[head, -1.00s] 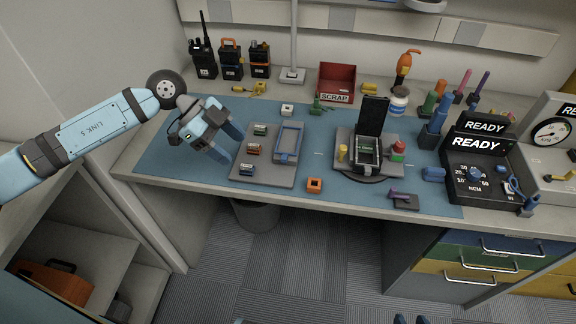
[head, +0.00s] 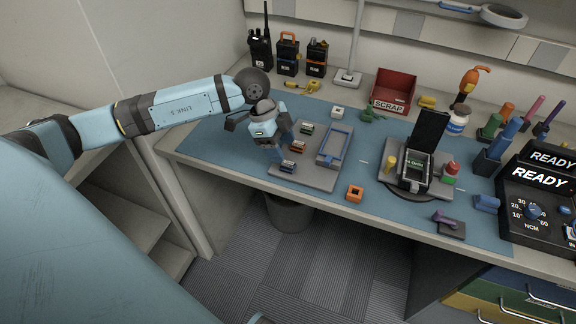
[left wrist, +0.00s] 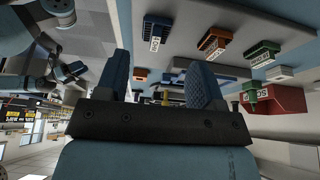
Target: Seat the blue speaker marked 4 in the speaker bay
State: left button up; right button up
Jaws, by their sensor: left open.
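A small blue block with a white label (head: 288,167) lies at the near left of a grey board (head: 312,180); it also shows in the left wrist view (left wrist: 156,31). Its mark is too small to read. An orange-brown block (head: 298,147) and a green block (head: 306,128) lie behind it in a row. My left gripper (head: 283,152) is open and empty, pointing down at the board's left edge, close to these blocks. In the left wrist view, its fingers (left wrist: 160,80) are wide apart. A fixture (head: 415,172) with a raised black lid holds an open device.
A blue-framed tray (head: 334,148) is on the board's right side. An orange square part (head: 355,193) lies on the blue mat (head: 310,208). A red scrap bin (head: 393,88) and several radios (head: 288,55) stand behind.

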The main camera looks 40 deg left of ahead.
aim_at(288, 162)
pick_arm(q)
jog(key=x, duration=0.4)
jog(key=shift+s+d+f, duration=0.2)
jog(key=shift+f, duration=0.05)
jog(key=c, duration=1)
jog(key=shift+r, duration=0.15)
